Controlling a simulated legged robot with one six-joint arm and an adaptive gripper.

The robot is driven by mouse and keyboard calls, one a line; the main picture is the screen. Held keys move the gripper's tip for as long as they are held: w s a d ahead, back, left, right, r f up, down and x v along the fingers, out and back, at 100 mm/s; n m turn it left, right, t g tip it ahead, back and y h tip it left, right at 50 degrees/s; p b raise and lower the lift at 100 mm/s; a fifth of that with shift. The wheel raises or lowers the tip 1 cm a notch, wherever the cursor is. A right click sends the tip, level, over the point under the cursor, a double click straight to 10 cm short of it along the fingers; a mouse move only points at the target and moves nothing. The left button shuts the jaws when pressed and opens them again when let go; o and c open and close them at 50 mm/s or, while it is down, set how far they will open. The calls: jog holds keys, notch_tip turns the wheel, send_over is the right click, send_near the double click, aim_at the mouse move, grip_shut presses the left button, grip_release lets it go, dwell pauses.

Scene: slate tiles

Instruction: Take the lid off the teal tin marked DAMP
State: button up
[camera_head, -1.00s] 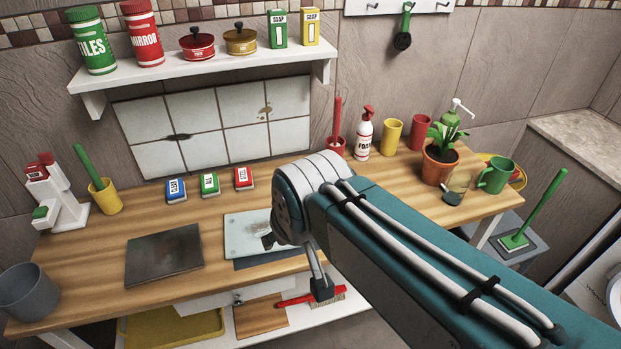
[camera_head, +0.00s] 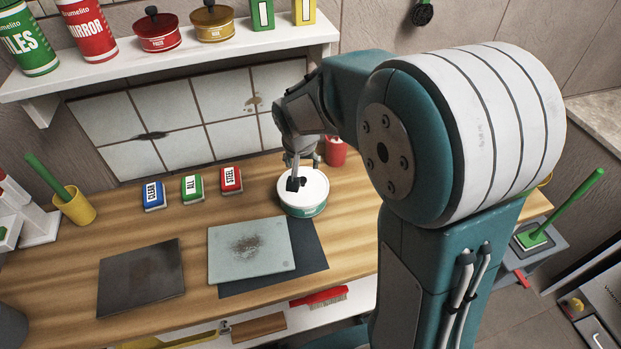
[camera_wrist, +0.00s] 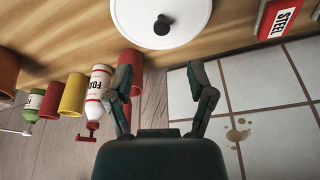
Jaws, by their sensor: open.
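The teal tin (camera_head: 308,211) stands on the wooden counter behind the grey-blue plate. Its label is too small to read. A white round lid (camera_head: 316,187) with a dark knob is on it. In the wrist view the lid (camera_wrist: 140,22) is at the top edge, partly cut off, with its black knob (camera_wrist: 162,25) showing. My gripper (camera_head: 301,173) is at the lid in the head view, one dark finger overlapping it. In the wrist view my gripper (camera_wrist: 159,78) has its fingers spread, with nothing between them. The knob lies beyond the fingertips, apart from them.
Blue, green and red boxes (camera_head: 232,181) stand left of the tin by the tiled wall. In the wrist view a foam bottle (camera_wrist: 99,88) and a red cup (camera_wrist: 131,66) are beside my left finger. A shelf (camera_head: 190,64) overhangs the counter's back.

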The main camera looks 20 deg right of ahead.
aim_at(302, 179)
jog(key=x, duration=0.2)
jog(key=a+x, duration=0.1)
jog(key=x, duration=0.1)
jog(key=shift+f, duration=0.25)
jog(key=x, duration=0.2)
jog(key=d+x, duration=0.1)
jog(key=x, duration=0.2)
jog(key=shift+a+r, duration=0.1)
jog(key=shift+a, duration=0.1)
jog(key=shift+c, duration=1.3)
jog(key=c, duration=0.7)
